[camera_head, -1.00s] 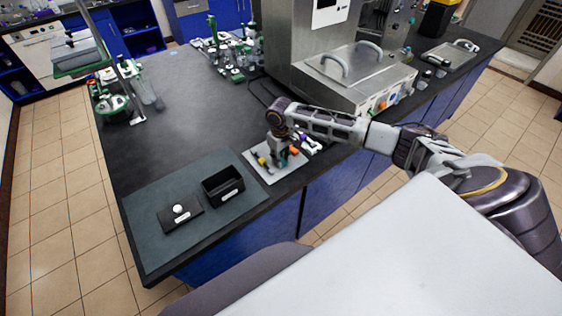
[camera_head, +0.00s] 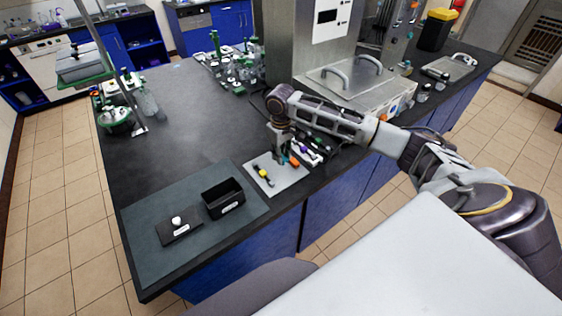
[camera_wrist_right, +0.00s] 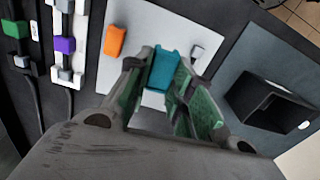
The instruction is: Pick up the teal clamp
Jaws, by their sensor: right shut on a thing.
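My right gripper (camera_head: 281,155) is above the pale mat (camera_head: 262,181) near the bench's front edge. In the right wrist view, its fingers (camera_wrist_right: 166,88) are shut on the teal clamp (camera_wrist_right: 163,69), a small teal block between the fingertips. The clamp appears held above the mat, which also shows in the wrist view (camera_wrist_right: 147,23). In the head view the gripper mostly hides the clamp. An orange clamp (camera_wrist_right: 115,41) lies on the mat beside the gripper. My left gripper is not in view.
An open black box (camera_head: 222,198) and a black lid with a white knob (camera_head: 178,229) sit on a dark grey mat at left. Tubes with green (camera_wrist_right: 17,27) and purple (camera_wrist_right: 64,45) clamps lie beside the pale mat. A steel unit (camera_head: 345,82) stands behind.

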